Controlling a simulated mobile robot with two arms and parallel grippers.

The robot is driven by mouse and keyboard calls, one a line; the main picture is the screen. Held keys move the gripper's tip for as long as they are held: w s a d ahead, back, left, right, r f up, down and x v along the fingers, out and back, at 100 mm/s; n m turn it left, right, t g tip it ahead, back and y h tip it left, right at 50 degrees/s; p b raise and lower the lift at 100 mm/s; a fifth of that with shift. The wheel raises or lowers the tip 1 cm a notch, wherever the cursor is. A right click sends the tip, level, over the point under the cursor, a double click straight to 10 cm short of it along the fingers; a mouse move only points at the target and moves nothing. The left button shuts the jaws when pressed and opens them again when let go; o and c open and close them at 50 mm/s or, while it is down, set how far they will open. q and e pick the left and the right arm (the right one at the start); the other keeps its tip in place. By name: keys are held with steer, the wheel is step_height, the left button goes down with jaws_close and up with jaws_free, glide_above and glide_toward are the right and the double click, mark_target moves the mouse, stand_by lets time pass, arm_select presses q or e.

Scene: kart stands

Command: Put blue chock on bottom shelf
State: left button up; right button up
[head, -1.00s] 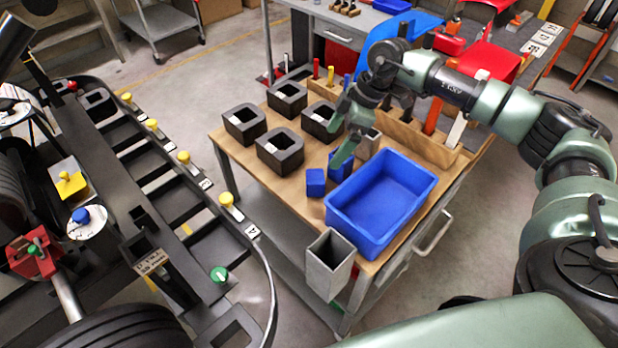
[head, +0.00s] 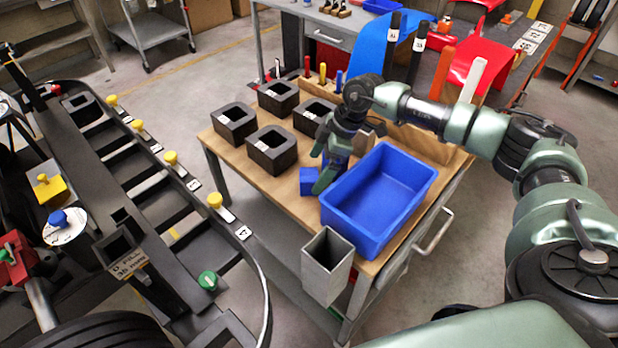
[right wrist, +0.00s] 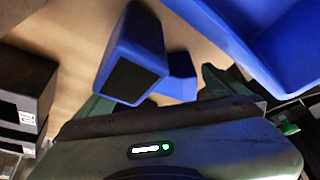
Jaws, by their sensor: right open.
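A blue chock (head: 310,181) sits on the wooden cart top, left of the blue bin. A second blue chock is mostly hidden behind my right gripper. The right wrist view shows a near chock with a dark end face (right wrist: 135,58) and a farther chock (right wrist: 179,78). My right gripper (head: 327,168) is low over the chocks. Its open fingers (right wrist: 155,92) stand on either side of them; I cannot tell whether they touch. The cart's lower shelf (head: 281,254) shows partly below the top. My left gripper is out of view.
The blue bin (head: 352,222) is empty, close right of the gripper. Several black square holders (head: 271,160) stand to the left. A grey open box (head: 327,277) hangs at the front corner. A wooden rack (head: 418,142) stands behind. Floor is free between cart and the black frame.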

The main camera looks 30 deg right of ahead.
mark_target(314, 172)
steer(key=shift+x, duration=1.55)
steer(key=shift+r, duration=0.1)
steer(key=c, duration=1.4)
steer(key=shift+r, duration=0.1)
